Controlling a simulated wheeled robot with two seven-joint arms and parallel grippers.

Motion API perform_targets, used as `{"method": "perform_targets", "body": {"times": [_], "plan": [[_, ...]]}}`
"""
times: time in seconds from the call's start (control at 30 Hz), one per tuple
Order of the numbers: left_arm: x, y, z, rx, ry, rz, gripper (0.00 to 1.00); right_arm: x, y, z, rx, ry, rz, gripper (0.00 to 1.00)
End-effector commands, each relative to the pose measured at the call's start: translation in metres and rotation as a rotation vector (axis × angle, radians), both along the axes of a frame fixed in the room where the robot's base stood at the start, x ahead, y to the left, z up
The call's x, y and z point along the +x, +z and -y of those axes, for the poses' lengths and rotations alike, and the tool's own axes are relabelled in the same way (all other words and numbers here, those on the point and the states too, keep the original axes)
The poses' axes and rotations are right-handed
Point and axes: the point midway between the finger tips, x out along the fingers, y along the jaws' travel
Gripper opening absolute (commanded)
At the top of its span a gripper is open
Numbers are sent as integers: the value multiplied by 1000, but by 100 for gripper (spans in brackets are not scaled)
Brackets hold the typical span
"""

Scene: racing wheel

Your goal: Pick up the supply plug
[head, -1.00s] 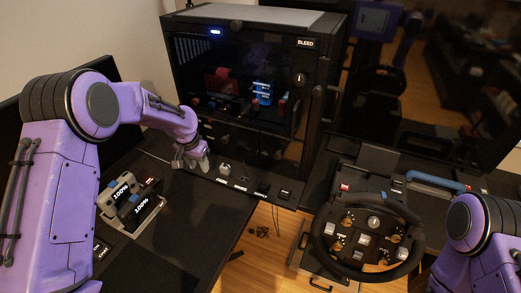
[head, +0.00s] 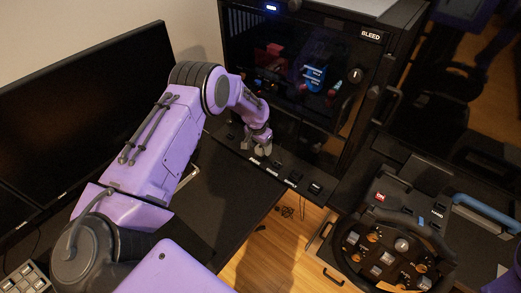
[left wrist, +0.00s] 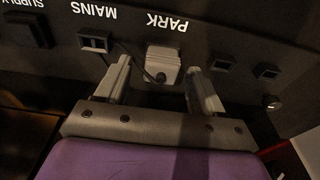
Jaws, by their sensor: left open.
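The supply plug (left wrist: 163,62) is a small light-grey block with a dark cable. It sits at the spot marked PARK on a dark panel (left wrist: 240,40) in the left wrist view. My left gripper (left wrist: 158,68) is open, with one finger on each side of the plug and visible gaps between. In the head view my left gripper (head: 262,145) is at the panel strip in front of the black cabinet and hides the plug. Sockets marked MAINS (left wrist: 94,41) and SUPPLY (left wrist: 27,30) lie left of the plug in the wrist view. My right gripper is out of view.
The black cabinet (head: 345,110) marked BLEED stands behind the panel. A racing wheel (head: 440,240) is at the lower right. A large dark monitor (head: 85,110) stands at the left. The dark desk (head: 235,205) beside my left arm is mostly clear.

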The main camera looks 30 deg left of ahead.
Motion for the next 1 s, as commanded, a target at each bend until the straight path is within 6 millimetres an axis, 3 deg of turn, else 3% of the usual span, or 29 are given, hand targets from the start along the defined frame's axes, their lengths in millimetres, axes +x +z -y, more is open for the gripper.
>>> {"method": "perform_targets", "body": {"times": [0.23,0.27,0.4,0.43,0.77,1.0], "plan": [[1,-4,-1,0,2,2,68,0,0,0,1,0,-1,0],[1,-4,-1,0,2,2,62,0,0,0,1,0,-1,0],[0,-4,-1,0,2,1,16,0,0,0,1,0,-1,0],[0,-4,-1,0,2,1,9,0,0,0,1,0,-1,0],[0,-2,-1,-1,3,1,8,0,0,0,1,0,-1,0],[-1,30,1,-2,2,4,8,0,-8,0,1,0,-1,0]]}}
